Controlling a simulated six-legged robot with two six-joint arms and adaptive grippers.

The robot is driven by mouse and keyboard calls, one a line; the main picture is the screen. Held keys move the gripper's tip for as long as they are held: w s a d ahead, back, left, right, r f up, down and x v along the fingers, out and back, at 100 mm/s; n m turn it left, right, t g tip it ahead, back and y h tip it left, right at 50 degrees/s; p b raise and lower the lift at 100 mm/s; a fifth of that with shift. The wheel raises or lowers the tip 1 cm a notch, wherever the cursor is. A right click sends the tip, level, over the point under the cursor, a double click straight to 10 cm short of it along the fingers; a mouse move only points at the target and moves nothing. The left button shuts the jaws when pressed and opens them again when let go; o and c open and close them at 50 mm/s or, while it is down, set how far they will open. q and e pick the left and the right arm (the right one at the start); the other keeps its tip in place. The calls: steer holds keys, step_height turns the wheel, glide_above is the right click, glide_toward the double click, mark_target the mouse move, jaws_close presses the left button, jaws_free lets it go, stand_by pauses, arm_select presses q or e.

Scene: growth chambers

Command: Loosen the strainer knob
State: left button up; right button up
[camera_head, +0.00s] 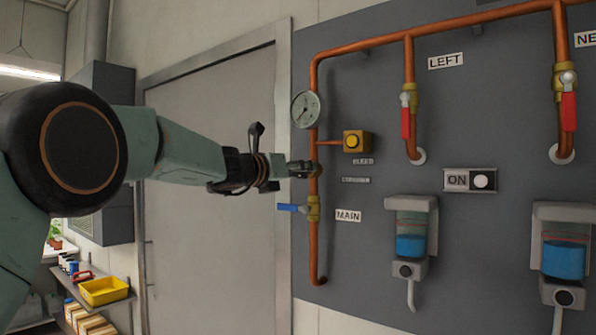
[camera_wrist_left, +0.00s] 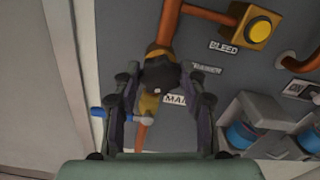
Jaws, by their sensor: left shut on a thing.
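The strainer knob (camera_wrist_left: 160,78) is a dark, rounded knob on the copper pipe. It sits between the two fingers of my left gripper (camera_wrist_left: 162,92) in the left wrist view. In the head view my left gripper (camera_head: 300,168) reaches the pipe from the left, just above the main valve, and is shut on the knob. The gripper mostly hides the knob there. The strainer label (camera_head: 356,180) is to the right of the pipe; it also shows in the left wrist view (camera_wrist_left: 207,68). My right gripper is in neither view.
The main valve's blue handle (camera_head: 293,208) sticks out left just below my gripper. A gauge (camera_head: 306,109) and a yellow bleed button (camera_head: 352,141) are above. Two red-handled valves (camera_head: 405,122) (camera_head: 568,110) are right. A yellow tray (camera_head: 103,291) sits on a shelf at lower left.

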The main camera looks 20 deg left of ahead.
arm_select(q)
steer(key=o, duration=1.1)
steer(key=shift+o, duration=0.2)
steer(key=v, duration=1.2)
steer(key=shift+f, duration=0.1)
